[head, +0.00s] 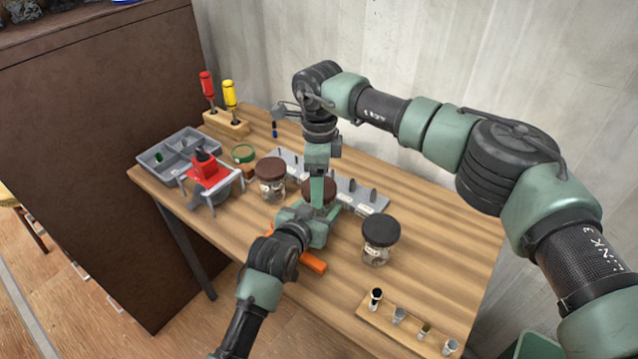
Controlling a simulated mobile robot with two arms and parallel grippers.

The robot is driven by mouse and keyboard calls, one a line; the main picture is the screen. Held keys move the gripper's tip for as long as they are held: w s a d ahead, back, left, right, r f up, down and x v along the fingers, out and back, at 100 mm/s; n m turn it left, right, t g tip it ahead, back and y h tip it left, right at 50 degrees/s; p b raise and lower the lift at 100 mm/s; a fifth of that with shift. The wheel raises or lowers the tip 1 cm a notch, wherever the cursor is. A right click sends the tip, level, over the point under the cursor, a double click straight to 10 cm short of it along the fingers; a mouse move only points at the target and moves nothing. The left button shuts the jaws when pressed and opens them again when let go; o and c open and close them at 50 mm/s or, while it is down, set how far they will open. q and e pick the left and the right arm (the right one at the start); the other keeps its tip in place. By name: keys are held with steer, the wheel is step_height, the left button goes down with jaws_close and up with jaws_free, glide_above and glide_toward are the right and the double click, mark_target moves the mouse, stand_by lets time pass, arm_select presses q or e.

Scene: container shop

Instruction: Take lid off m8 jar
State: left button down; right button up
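Three lidded glass jars stand on the wooden table. The middle jar's brown lid (321,188) shows between my two grippers, and its body is mostly hidden. My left gripper (310,222) is low at this jar's body; its fingers are partly hidden, so I cannot tell whether they grip it. My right gripper (317,190) points down at the lid from above; I cannot tell whether it is closed on it. A brown-lidded jar (271,180) stands to the left, and a dark-lidded jar (379,242) to the right. The jar labels are too small to read.
A grey rack (365,197) is behind the jars. A red device (207,172), a grey divided tray (176,154) and a screwdriver stand (226,124) are at the left. An orange handle (313,262) lies near my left gripper. A wooden strip (408,330) holds small items in front.

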arm_select(q)
steer(key=shift+f, duration=0.1)
arm_select(e)
steer(key=shift+r, duration=0.1)
steer(key=shift+r, duration=1.95)
arm_select(q)
steer(key=shift+c, duration=1.4)
jaws_free()
